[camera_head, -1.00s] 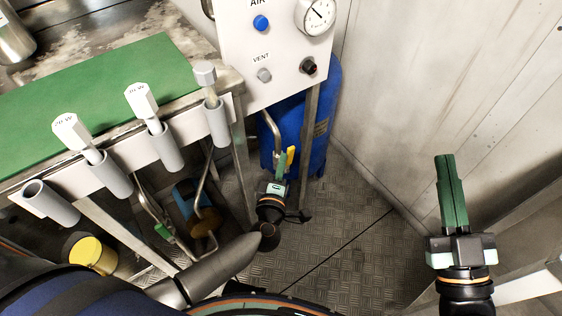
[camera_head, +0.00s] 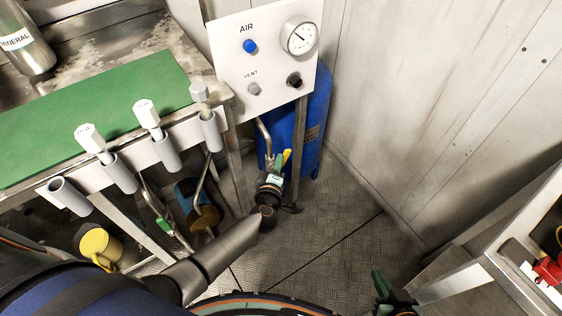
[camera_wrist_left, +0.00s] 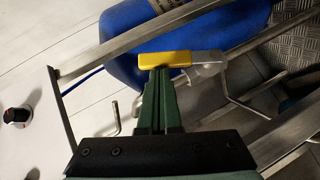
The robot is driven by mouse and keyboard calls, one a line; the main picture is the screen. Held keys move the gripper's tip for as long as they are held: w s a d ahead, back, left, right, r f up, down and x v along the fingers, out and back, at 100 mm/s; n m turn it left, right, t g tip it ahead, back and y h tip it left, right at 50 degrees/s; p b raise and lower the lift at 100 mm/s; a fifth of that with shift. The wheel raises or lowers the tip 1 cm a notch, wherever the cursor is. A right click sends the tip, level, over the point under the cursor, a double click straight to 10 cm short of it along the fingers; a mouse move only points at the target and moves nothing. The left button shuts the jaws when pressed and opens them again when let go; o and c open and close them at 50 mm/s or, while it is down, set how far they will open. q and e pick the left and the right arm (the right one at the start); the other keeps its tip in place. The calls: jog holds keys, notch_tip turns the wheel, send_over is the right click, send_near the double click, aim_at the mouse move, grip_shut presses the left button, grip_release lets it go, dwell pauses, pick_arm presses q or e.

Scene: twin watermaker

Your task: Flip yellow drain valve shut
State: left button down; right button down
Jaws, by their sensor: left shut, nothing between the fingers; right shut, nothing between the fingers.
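The yellow drain valve lever (camera_head: 286,157) is on a metal pipe in front of the blue tank (camera_head: 318,120), below the air panel. In the left wrist view the yellow handle (camera_wrist_left: 165,59) lies across the picture, with its grey metal valve body to the right. My left gripper (camera_head: 278,163) is shut, its green fingertips at the yellow handle. In the left wrist view the fingertips (camera_wrist_left: 159,72) meet the lower edge of the handle; I cannot tell if they touch it. My right gripper (camera_head: 378,278) is shut and empty at the bottom edge, partly cut off.
A white panel (camera_head: 225,45) with a gauge (camera_head: 301,38) and knobs hangs above the valve. A metal table leg (camera_head: 236,170) stands left of my left gripper. Open patterned floor (camera_head: 335,235) lies to the right.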

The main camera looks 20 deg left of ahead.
pick_arm(q)
jog(key=shift+w+d, duration=0.15)
jog(key=shift+w, duration=0.15)
pick_arm(e)
jog(key=shift+d+r, duration=0.2)
jog(key=shift+r, duration=0.1)
pick_arm(q)
jog(key=shift+d, duration=0.1)
jog(key=shift+w+d, duration=0.25)
jog(key=shift+w, duration=0.2)
jog(key=shift+s+p, duration=0.1)
jog(key=shift+p, duration=0.2)
pick_arm(e)
jog(key=shift+d, duration=0.1)
